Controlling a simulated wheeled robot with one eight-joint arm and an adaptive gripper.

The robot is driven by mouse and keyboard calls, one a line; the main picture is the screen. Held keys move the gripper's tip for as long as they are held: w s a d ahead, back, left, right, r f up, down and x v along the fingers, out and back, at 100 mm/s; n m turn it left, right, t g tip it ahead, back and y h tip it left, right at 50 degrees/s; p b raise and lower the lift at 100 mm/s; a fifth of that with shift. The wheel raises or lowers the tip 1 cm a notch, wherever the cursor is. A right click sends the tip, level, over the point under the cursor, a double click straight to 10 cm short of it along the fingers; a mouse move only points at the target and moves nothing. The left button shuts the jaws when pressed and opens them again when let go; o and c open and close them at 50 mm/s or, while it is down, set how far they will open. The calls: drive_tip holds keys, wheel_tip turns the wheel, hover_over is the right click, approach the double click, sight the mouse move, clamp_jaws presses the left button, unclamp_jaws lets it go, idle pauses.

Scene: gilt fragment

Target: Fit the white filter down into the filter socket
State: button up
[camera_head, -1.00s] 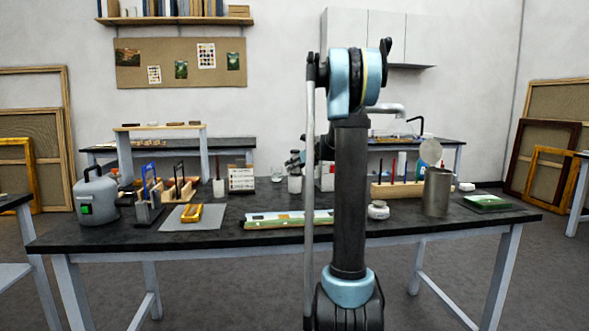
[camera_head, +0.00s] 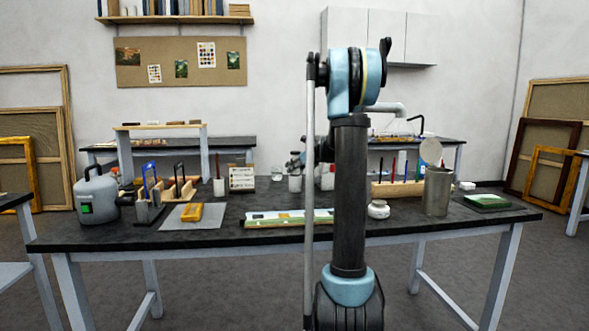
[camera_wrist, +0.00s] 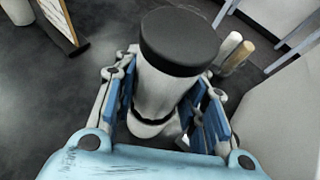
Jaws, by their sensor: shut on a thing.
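The white filter (camera_wrist: 160,82) is a white cylinder with a black band or cap (camera_wrist: 180,38) at its far end. In the wrist view it lies between the blue-padded fingers of my gripper (camera_wrist: 165,92), which is shut on it. The part of the filter nearest the palm is partly hidden by the fingers. In the head view my arm covers most of the gripper; only a small part shows left of the upright link (camera_head: 296,160). I cannot identify the filter socket in either view.
A dark worktable (camera_head: 270,208) spans the head view. A grey canister with a green button (camera_head: 97,196) stands at its left end. A metal cylinder (camera_head: 437,193), white jar (camera_head: 378,209) and green pad (camera_head: 487,202) stand at right. The wrist view shows dark surface (camera_wrist: 60,120) around the gripper.

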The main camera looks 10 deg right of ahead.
drive_tip(key=shift+f, duration=0.5)
drive_tip(key=o, duration=1.2)
drive_tip(key=shift+o, duration=0.2)
drive_tip(key=v, duration=1.2)
drive_tip(key=shift+a+f, duration=0.1)
